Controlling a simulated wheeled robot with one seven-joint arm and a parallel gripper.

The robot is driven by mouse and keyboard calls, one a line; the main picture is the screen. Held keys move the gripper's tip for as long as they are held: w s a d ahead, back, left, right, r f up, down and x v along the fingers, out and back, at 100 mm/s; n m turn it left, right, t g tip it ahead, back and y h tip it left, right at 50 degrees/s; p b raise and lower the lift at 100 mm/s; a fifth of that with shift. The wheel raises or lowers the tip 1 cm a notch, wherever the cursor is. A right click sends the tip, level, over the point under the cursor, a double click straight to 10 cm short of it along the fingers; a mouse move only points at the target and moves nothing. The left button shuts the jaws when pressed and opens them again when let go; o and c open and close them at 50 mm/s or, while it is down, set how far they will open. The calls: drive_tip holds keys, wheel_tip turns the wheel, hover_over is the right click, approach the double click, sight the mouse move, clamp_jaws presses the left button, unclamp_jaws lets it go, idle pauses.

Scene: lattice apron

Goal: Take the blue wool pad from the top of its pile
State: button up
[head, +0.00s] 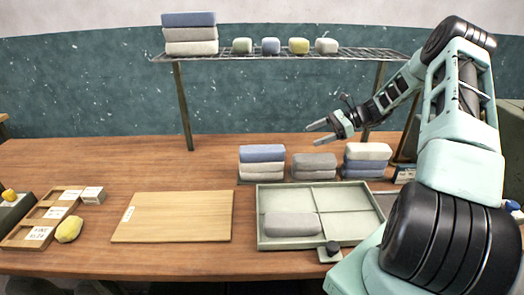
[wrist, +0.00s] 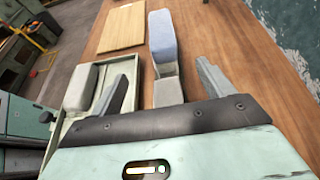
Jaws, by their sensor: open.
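A blue pad (head: 262,153) lies on top of a pale pad (head: 262,171) in the left pile on the table, behind the tray. The blue pad also shows in the wrist view (wrist: 163,36), ahead of my fingertips. Another blue pad (head: 189,19) tops a pile of pale pads at the left end of the wire shelf. My gripper (head: 311,134) is open and empty, to the right of and above the table's blue-topped pile, fingers pointing left. In the wrist view its fingers (wrist: 164,82) are spread, with a grey pad (wrist: 168,92) visible between them.
A grey pile (head: 314,166) and a white-over-blue pile (head: 367,160) stand right of the blue-topped one. The green tray (head: 260,215) in front holds a grey pad (head: 292,225). The wire shelf (head: 345,55) stands above and behind. A wooden board (head: 172,217) lies left.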

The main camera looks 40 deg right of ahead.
drive_tip(key=p, duration=0.4)
approach(272, 152)
drive_tip(key=w+a+f, duration=0.1)
drive_tip(key=w, duration=0.1)
drive_tip(key=w+a+f, duration=0.1)
drive_tip(key=w+f, duration=0.1)
drive_tip(key=shift+a, duration=0.15)
drive_tip(key=p+x, duration=0.3)
drive_tip(key=x, duration=0.1)
drive_tip(key=shift+w+a, duration=0.2)
drive_tip(key=shift+a, duration=0.05)
drive_tip(key=shift+w+a+f, duration=0.2)
drive_tip(key=shift+a+f, duration=0.05)
drive_tip(key=shift+f, duration=0.05)
drive_tip(key=shift+c, duration=0.3)
drive_tip(key=c, duration=1)
